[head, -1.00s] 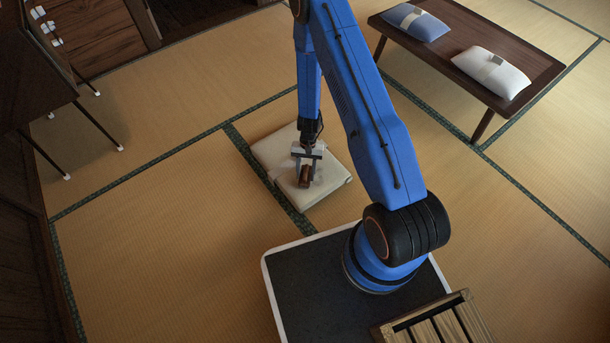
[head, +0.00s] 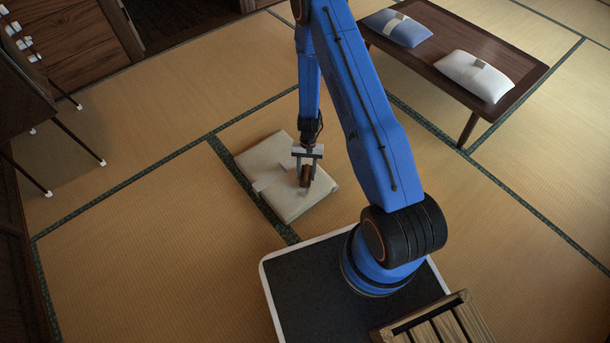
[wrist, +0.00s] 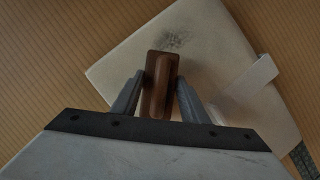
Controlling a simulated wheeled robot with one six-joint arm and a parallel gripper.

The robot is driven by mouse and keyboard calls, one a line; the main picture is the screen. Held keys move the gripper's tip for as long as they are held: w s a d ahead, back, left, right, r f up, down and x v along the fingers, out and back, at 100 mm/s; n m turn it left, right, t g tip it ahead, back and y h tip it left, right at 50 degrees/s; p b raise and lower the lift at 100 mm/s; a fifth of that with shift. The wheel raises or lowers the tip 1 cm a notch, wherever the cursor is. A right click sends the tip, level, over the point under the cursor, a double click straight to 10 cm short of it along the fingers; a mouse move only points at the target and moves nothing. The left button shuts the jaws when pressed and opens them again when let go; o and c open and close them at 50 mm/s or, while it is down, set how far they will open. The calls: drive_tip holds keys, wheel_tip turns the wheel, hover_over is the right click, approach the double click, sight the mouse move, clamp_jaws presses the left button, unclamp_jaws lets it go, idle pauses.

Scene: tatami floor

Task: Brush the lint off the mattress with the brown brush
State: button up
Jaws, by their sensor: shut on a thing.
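The mattress (head: 272,158) is a cream folded pad with a pale band, lying on the tatami in front of my base. It also shows in the wrist view (wrist: 125,70). A grey patch of lint (wrist: 176,40) shows on it in the wrist view, just beyond the brush. My gripper (head: 306,172) is over the right part of the mattress, shut on the brown brush (wrist: 160,85). The brush (head: 305,178) is held between both fingers, low over the mattress. I cannot tell whether its underside touches the cloth.
A low dark wood table (head: 520,68) at the upper right carries a blue cushion (head: 395,28) and a white cushion (head: 478,74). A dark cabinet (head: 75,40) and thin-legged furniture (head: 25,110) stand at the left. A slatted wooden crate (head: 440,325) sits at my base. The floor between is clear.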

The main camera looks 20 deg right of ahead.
drive_tip(key=shift+w+d+f, duration=0.1)
drive_tip(key=shift+w+d, duration=0.05)
drive_tip(key=shift+d, duration=0.25)
drive_tip(key=shift+d+r, duration=0.1)
drive_tip(key=shift+r, duration=4.25)
